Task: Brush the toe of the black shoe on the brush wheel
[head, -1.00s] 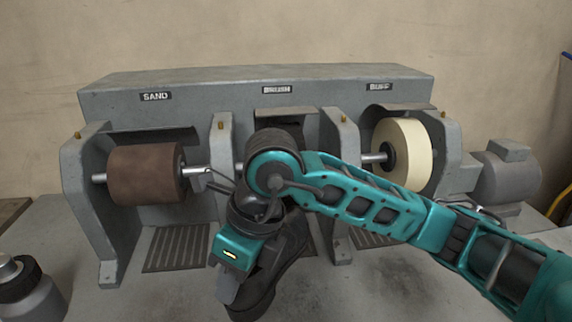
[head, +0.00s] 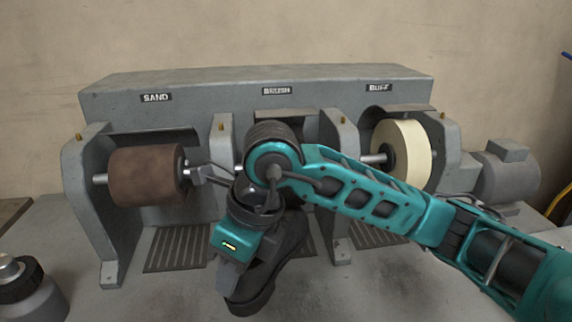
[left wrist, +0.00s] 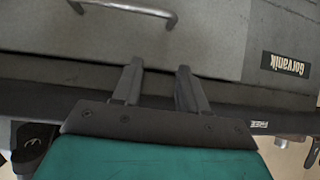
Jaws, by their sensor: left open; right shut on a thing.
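The black shoe (head: 262,278) is in the lower middle of the head view, in front of the machine's middle bay. My right gripper (head: 228,278) is shut on it, and the fingers are partly hidden by the wrist. The brush wheel under the BRUSH label (head: 277,91) is hidden behind my right arm, so I cannot tell whether the shoe touches it. My left gripper (left wrist: 158,92) shows in the left wrist view, open and empty, before a grey panel with a metal handle.
The brown sanding drum (head: 147,175) is at left and the cream buffing wheel (head: 401,154) at right. Grey uprights stand between the bays. A motor (head: 507,175) sits at the far right. A jar with a dark collar (head: 24,285) stands front left.

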